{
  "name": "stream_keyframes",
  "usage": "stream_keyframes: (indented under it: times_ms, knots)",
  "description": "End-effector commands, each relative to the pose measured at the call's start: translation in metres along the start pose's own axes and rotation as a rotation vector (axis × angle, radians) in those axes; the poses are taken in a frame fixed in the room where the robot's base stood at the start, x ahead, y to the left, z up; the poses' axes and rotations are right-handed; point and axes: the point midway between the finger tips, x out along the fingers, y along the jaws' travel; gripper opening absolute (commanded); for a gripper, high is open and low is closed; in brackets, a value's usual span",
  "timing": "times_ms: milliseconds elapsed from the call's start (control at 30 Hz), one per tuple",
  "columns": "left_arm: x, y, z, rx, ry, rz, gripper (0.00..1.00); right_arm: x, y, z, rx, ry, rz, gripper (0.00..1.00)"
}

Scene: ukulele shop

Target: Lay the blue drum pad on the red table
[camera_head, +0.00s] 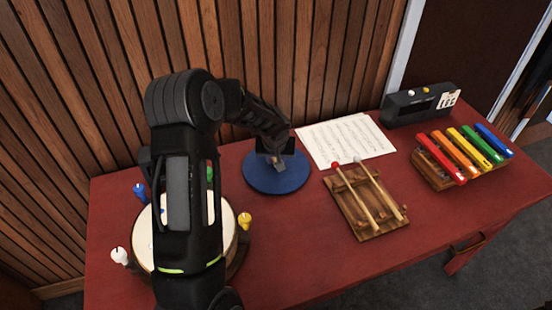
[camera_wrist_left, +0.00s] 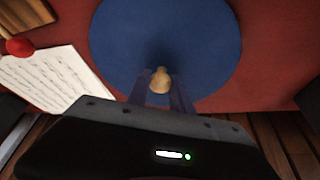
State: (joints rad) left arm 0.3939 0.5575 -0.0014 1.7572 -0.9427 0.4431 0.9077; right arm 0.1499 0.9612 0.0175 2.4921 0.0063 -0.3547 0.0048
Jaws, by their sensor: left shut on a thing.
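The blue drum pad (camera_head: 268,180) is a flat round disc at the back of the red table (camera_head: 290,235), left of the sheet music. It fills much of the left wrist view (camera_wrist_left: 115,50) and has a small tan knob (camera_wrist_left: 160,78) on top. My left gripper (camera_head: 277,160) is over the pad and shut on this knob; its fingers (camera_wrist_left: 160,90) stand on both sides of it. The pad looks level, resting on the table or very close above it; I cannot tell which. My right gripper is not in view.
A drum (camera_head: 145,238) with coloured pegs stands at the left, partly hidden by my arm. Sheet music (camera_head: 346,140), a wooden rack with two mallets (camera_head: 362,215), a dark box (camera_head: 420,105) and coloured bars (camera_head: 465,155) lie to the right. The table's front middle is clear.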

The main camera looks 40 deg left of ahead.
Motion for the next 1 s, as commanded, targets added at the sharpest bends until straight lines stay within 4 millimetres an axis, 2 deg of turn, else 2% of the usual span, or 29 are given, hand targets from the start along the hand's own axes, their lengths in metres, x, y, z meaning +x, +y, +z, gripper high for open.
stream_keyframes:
  times_ms: [133, 167, 400, 800, 1000]
  knots:
    - [0.004, 0.000, 0.001, 0.000, 0.002, 0.000, 0.00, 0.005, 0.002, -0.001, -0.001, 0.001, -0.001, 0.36]
    - [0.003, 0.000, 0.001, 0.000, 0.000, 0.000, 0.29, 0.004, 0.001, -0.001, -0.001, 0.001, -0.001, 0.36]
    - [0.002, 0.000, 0.001, 0.000, 0.000, 0.000, 0.48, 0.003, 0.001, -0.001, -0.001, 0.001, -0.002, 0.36]
    - [-0.003, 0.000, -0.001, 0.000, 0.000, 0.000, 0.48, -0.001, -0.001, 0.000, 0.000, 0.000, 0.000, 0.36]
    - [-0.031, 0.000, -0.001, -0.001, 0.003, 0.001, 0.48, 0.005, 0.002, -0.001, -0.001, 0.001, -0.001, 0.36]
